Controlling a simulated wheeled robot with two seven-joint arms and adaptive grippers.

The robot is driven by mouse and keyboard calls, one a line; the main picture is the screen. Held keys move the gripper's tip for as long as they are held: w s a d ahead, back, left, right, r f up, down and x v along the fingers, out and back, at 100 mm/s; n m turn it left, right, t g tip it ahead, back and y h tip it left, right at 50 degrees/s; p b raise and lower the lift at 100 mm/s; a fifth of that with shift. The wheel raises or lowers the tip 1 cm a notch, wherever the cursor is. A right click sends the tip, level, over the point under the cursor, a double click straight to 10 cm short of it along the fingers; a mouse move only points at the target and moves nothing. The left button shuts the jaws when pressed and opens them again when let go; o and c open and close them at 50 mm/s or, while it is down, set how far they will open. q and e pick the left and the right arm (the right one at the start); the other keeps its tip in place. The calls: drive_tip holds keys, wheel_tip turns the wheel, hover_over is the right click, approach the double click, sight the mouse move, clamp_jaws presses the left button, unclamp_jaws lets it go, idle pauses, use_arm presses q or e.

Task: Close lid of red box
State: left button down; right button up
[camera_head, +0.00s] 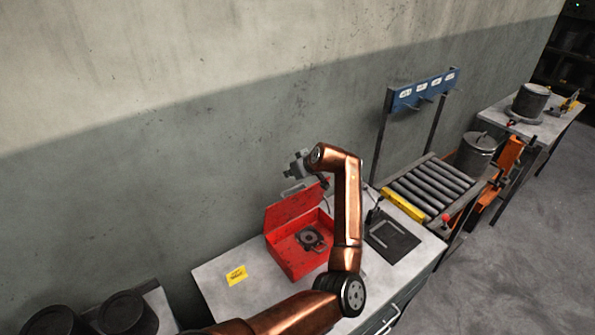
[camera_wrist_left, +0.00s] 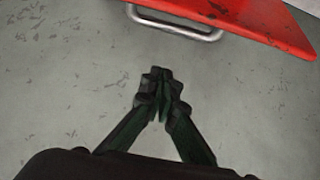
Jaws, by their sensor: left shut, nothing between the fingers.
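The red box (camera_head: 293,262) stands on the grey table (camera_head: 220,276) against the wall. Its lid (camera_head: 292,207) is raised at the back, so the box is open. A dark round part (camera_head: 310,237) lies inside it. My left arm reaches over the box's right side, and its gripper (camera_head: 290,183) is behind the raised lid, partly hidden. In the left wrist view the gripper (camera_wrist_left: 161,90) is shut and empty, pointing at the grey wall. The red lid edge (camera_wrist_left: 250,20) with its metal handle (camera_wrist_left: 178,22) is above the fingertips in that picture, apart from them. My right gripper is not seen.
A yellow label (camera_head: 236,275) lies on the table left of the box. Farther right are a roller conveyor (camera_head: 432,186), a blue rack (camera_head: 423,90) and a lidded metal can (camera_head: 475,154). Dark cylinders (camera_head: 127,313) stand at the lower left.

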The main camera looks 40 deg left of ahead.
sight(293, 188)
use_arm(q)
drive_tip(key=f, duration=0.1)
drive_tip(key=d+f, duration=0.1)
drive_tip(key=f, duration=0.1)
drive_tip(key=shift+s+d+f+p, duration=0.2)
drive_tip(key=shift+d+f+p, duration=0.1)
drive_tip(key=shift+f+p, duration=0.1)
drive_tip(key=shift+a, duration=0.1)
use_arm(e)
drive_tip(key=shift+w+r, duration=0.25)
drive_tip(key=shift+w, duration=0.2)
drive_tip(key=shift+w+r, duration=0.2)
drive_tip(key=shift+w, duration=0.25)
